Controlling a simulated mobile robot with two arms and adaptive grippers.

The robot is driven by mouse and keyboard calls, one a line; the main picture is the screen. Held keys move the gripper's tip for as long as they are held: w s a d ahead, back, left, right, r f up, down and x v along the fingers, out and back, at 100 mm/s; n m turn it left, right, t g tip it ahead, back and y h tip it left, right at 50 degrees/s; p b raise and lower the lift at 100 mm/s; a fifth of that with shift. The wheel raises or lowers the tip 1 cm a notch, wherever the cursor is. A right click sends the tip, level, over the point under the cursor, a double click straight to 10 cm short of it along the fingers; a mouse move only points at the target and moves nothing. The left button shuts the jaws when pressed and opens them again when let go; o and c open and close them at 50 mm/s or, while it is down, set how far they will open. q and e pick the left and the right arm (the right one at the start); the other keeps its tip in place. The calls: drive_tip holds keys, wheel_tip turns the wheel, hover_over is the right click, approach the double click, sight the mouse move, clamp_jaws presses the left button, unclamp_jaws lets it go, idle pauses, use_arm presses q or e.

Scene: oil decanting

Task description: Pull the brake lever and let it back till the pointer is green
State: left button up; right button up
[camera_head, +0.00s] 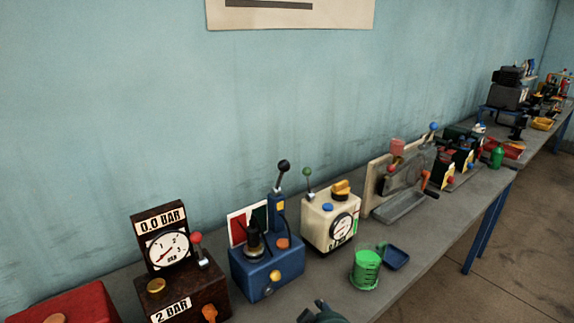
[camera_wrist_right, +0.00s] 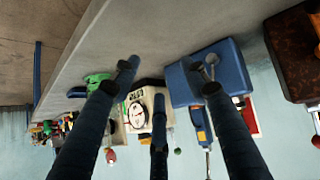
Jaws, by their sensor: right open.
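A blue box (camera_head: 266,267) stands on the bench with a red, white and green board (camera_head: 239,222) behind it. A lever with a black ball knob (camera_head: 284,166) stands up from a blue post (camera_head: 277,213) at its right rear. The pointer on the board cannot be made out; a dark cone-shaped part hides some of the board. In the right wrist view, upside down, the blue box (camera_wrist_right: 232,68) is beyond the fingers. My right gripper (camera_wrist_right: 168,80) is open and empty, apart from the lever. A dark piece, probably this gripper, shows at the bottom of the head view (camera_head: 320,313). My left gripper is not in view.
A brown gauge box (camera_head: 190,292) with a red-knobbed lever stands left of the blue box. A cream gauge box (camera_head: 318,222) stands right. A green cup (camera_head: 366,268) and blue dish (camera_head: 396,257) are near the front edge. The wall is close behind.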

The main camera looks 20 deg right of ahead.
drive_tip(key=w+r+t+h, duration=0.1)
drive_tip(key=w+r+t, duration=0.3)
drive_tip(key=w+r, duration=0.8)
drive_tip(key=m+t+h, duration=0.1)
drive_tip(key=t, duration=0.3)
approach(285, 169)
drive_tip(key=x, duration=0.2)
use_arm(q)
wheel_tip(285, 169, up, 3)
drive_tip(key=p, duration=0.3)
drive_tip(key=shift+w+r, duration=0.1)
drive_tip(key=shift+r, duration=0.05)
use_arm(e)
drive_tip(key=x, duration=0.9)
drive_tip(key=shift+w, duration=0.35)
drive_tip(key=shift+c, duration=0.3)
clamp_jaws()
